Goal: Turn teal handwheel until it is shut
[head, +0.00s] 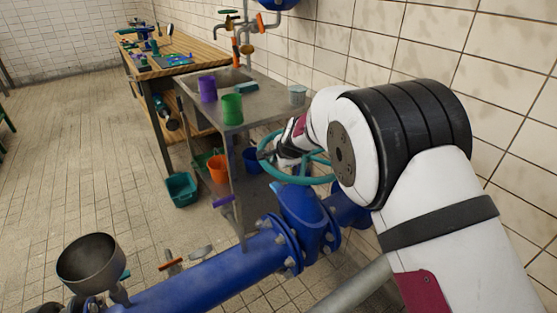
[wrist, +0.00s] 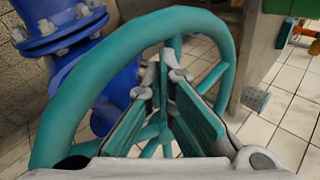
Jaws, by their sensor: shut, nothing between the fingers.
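The teal handwheel (head: 300,180) sits on top of the blue valve (head: 303,212) in the pipe line. My gripper (head: 272,153) is at the wheel's far-left side in the head view, and my arm hides part of the rim. In the wrist view the handwheel rim (wrist: 78,92) arches around my gripper (wrist: 165,82). The fingertips show inside the rim, close to the spokes. The fingers are shut with nothing held between them. I cannot tell whether they touch a spoke.
A blue pipe (head: 205,277) runs to the lower left, with a metal funnel (head: 90,260) beside it. A metal table (head: 262,98) with purple and green cups stands behind the wheel. A tiled wall is on the right. Floor is open at left.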

